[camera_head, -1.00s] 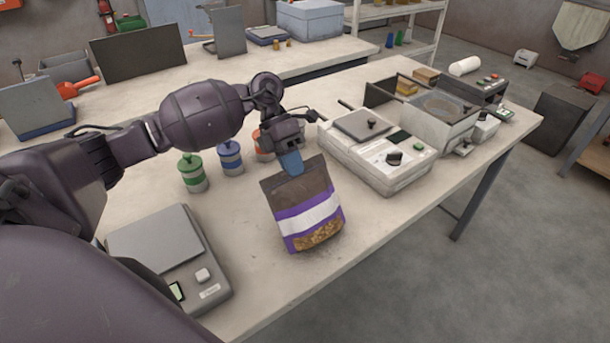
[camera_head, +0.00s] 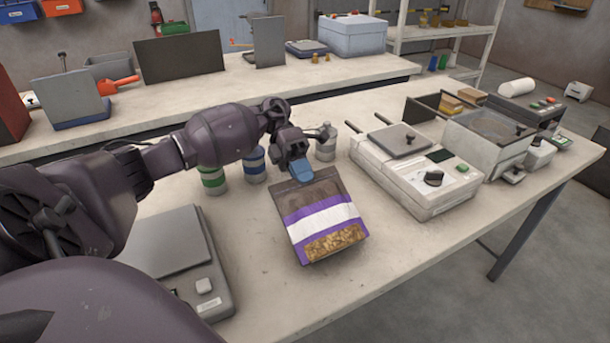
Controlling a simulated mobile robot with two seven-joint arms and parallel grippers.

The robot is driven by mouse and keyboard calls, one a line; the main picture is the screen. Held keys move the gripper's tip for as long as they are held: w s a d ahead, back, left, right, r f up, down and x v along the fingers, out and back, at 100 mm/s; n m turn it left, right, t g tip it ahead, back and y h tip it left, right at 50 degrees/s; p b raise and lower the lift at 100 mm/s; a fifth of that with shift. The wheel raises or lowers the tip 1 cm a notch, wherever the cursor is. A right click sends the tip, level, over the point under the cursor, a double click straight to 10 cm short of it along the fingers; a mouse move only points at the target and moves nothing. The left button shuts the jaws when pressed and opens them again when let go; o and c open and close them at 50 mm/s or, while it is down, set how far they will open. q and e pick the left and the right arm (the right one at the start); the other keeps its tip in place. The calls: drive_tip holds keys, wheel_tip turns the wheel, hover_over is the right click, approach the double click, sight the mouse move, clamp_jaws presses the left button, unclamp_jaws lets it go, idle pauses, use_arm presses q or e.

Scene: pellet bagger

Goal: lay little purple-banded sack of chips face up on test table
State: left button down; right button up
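The purple-banded sack (camera_head: 320,216) is dark grey at the top, with purple and white bands and a clear window showing brown chips. It leans back over the test table (camera_head: 265,290), its printed face turned up toward me and its lower edge toward the table's front edge. I cannot tell whether its back lies flat on the table. My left gripper (camera_head: 301,172) is at the sack's top edge. One blue fingertip lies over the front of that edge; the other is hidden, and the grip looks shut on the sack. My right gripper is not in view.
A scale (camera_head: 170,240) stands left of the sack. A green canister (camera_head: 212,178), a blue canister (camera_head: 255,164) and a grey canister (camera_head: 325,145) stand behind it. A white sealing machine (camera_head: 415,172) is to the right. Bare table lies between sack and machine.

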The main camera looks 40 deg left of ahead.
use_arm(q)
drive_tip(key=shift+r, duration=0.1)
drive_tip(key=c, duration=1.3)
unclamp_jaws()
drive_tip(key=shift+o, duration=0.3)
drive_tip(key=b+v, duration=0.2)
drive_tip(key=v, duration=0.8)
drive_tip(key=shift+w+a, duration=0.15)
drive_tip(key=shift+a, duration=0.25)
drive_tip(key=shift+r, duration=0.1)
